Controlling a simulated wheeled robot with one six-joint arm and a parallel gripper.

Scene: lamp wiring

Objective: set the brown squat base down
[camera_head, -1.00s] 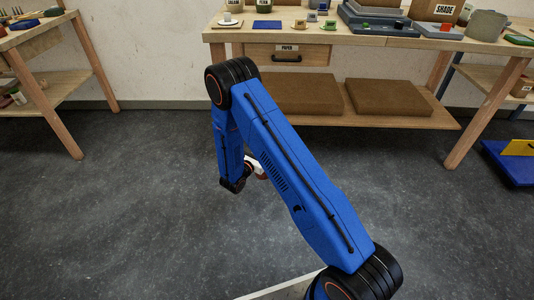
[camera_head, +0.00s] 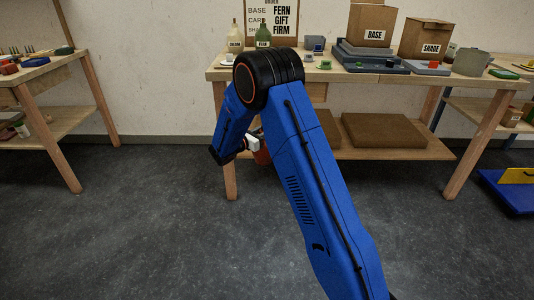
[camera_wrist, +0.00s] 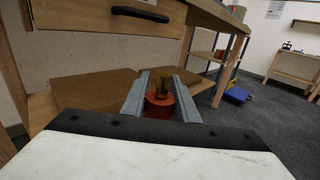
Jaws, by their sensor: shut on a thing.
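The brown squat base (camera_wrist: 159,106) sits between the two grey fingers of my gripper (camera_wrist: 161,98) in the wrist view. It looks reddish brown, with an amber upright part on top. My gripper is shut on it and holds it clear of the floor, in front of the workbench. In the head view a small part of the base (camera_head: 262,155) shows beside my blue arm, at the height of the bench's lower shelf. My arm hides most of the gripper there.
The workbench (camera_head: 345,69) carries a box marked BASE (camera_head: 372,25), a box marked SHADE (camera_head: 424,40), grey trays, a grey pot (camera_head: 470,62) and two bottles. Brown slabs (camera_head: 382,131) lie on its lower shelf. Another table (camera_head: 40,70) stands left. The floor between is clear.

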